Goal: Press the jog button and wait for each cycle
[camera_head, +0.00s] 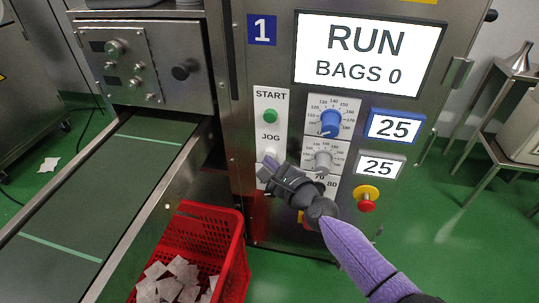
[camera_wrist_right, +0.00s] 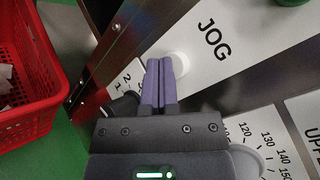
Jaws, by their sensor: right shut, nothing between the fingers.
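The white jog button (camera_head: 270,156) sits under the word JOG on the pale control strip of the machine, below the green start button (camera_head: 270,116). My right gripper (camera_head: 266,170) is shut and empty, with its purple fingertips at the jog button and partly covering it. In the right wrist view the shut fingers (camera_wrist_right: 166,66) overlap the lower left edge of the white jog button (camera_wrist_right: 180,60). I cannot tell whether they touch or press it. The display (camera_head: 366,55) reads RUN, BAGS 0. My left gripper is not in view.
Blue (camera_head: 331,122) and grey knobs, two displays reading 25 and a red stop button on yellow (camera_head: 367,200) are right of the strip. A conveyor (camera_head: 95,185) runs at the left. A red crate (camera_head: 236,262) with white teabags stands below on the green floor.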

